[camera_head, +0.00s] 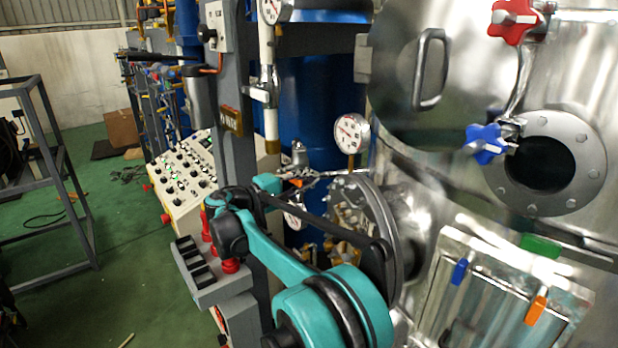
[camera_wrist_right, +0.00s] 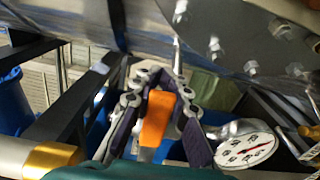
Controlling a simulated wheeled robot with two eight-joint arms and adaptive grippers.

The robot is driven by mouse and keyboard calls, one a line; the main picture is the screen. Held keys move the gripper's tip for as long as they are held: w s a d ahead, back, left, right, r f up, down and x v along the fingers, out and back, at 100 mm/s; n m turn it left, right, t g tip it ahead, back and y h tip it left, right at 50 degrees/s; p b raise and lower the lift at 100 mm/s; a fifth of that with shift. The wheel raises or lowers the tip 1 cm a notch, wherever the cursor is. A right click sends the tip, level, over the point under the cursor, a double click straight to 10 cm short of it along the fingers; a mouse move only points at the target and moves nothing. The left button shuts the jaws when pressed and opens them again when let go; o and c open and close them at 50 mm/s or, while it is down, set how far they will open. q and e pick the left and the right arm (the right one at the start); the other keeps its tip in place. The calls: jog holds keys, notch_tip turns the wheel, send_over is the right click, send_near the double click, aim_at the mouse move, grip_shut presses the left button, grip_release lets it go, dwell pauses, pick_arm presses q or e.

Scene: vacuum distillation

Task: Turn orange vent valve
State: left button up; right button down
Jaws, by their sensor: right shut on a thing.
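The orange vent valve handle (camera_wrist_right: 156,118) stands between the two fingers of my right gripper (camera_wrist_right: 160,88) in the wrist view. The fingers are shut on it, one on each side. In the head view my right gripper (camera_head: 312,178) reaches toward the pipework left of the steel vessel. Only a small orange bit of the handle (camera_head: 296,182) shows there, and my own arm hides much of the area around it. The valve's body below the handle is mostly hidden. My left gripper is not in view.
A pressure gauge (camera_head: 351,133) stands just right of the gripper. A bolted round flange (camera_head: 372,225) is close to my arm. The large steel vessel (camera_head: 470,120) has red (camera_head: 514,20) and blue (camera_head: 486,144) star knobs. A button console (camera_head: 184,170) stands left, beside open green floor.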

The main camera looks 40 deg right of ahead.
jog(key=shift+f+m, duration=0.3)
jog(key=shift+f, duration=0.05)
jog(key=c, duration=1.4)
grip_release()
jog(key=shift+r, duration=0.1)
jog(key=shift+a, duration=0.15)
jog(key=w+a, duration=0.1)
jog(key=a, duration=1)
jog(key=shift+w+a, duration=0.15)
jog(key=shift+a, duration=0.25)
